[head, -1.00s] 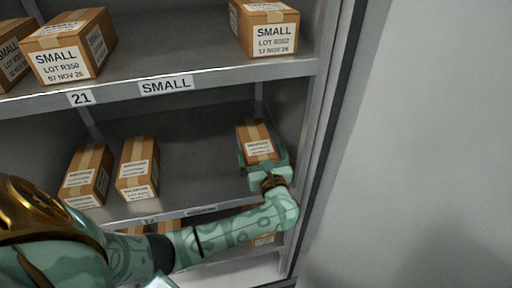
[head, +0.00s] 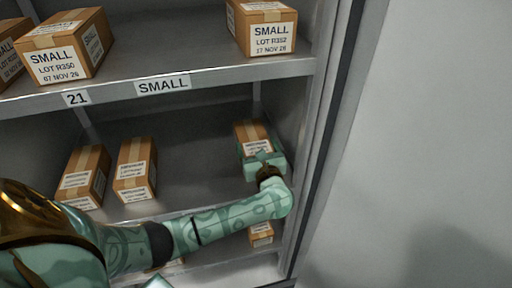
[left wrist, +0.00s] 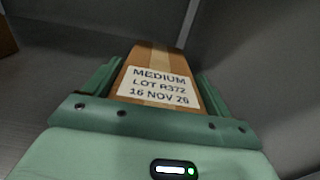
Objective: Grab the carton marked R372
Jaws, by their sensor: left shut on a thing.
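The carton marked R372 (left wrist: 159,82) is brown with a tape strip, and its white label reads MEDIUM, LOT R372, 16 NOV 26 in the left wrist view. In the head view this carton (head: 250,131) is at the right end of the middle shelf, its lower part hidden by my gripper. My left gripper (head: 262,155) is shut on it, with one green finger along each side, as the left wrist view (left wrist: 157,90) also shows. I cannot tell whether the carton touches the shelf. My right gripper is not in view.
Two cartons (head: 84,178) (head: 136,171) stand left on the middle shelf (head: 195,165), with bare shelf between them and my gripper. The upper shelf, labelled SMALL (head: 163,86), holds several cartons. The cabinet's side wall (head: 318,140) is close on the right. A carton (head: 261,234) shows below.

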